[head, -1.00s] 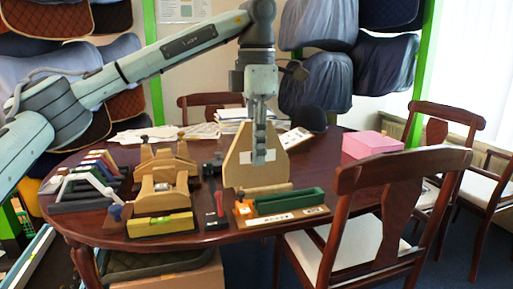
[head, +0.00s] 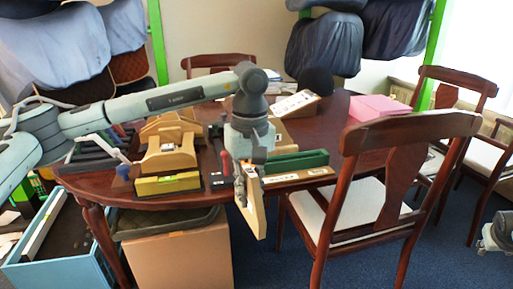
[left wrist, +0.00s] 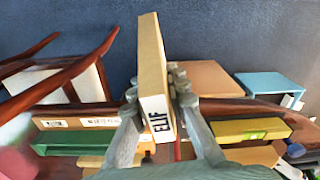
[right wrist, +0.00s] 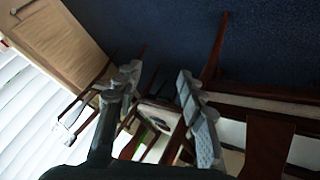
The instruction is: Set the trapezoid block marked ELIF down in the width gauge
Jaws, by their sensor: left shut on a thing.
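The trapezoid block marked ELIF (left wrist: 152,62) is a flat pale wooden piece, its black lettering readable on the near edge in the left wrist view. My left gripper (left wrist: 157,92) is shut on it, a finger on each side. In the head view the block (head: 256,208) hangs tilted below my left gripper (head: 246,180), in front of the table's front edge. I cannot tell for sure which fixture is the width gauge; a labelled wooden board with a green channel (head: 302,161) lies behind the block. My right gripper (right wrist: 158,88) is open and empty, away from the table.
Wooden stands (head: 168,150) with a yellow block (head: 167,183) and a black-and-red tool (head: 217,165) are on the table left of the gripper. A chair (head: 385,180) stands close on the right. A cardboard box (head: 180,255) and a blue crate (head: 40,245) are below.

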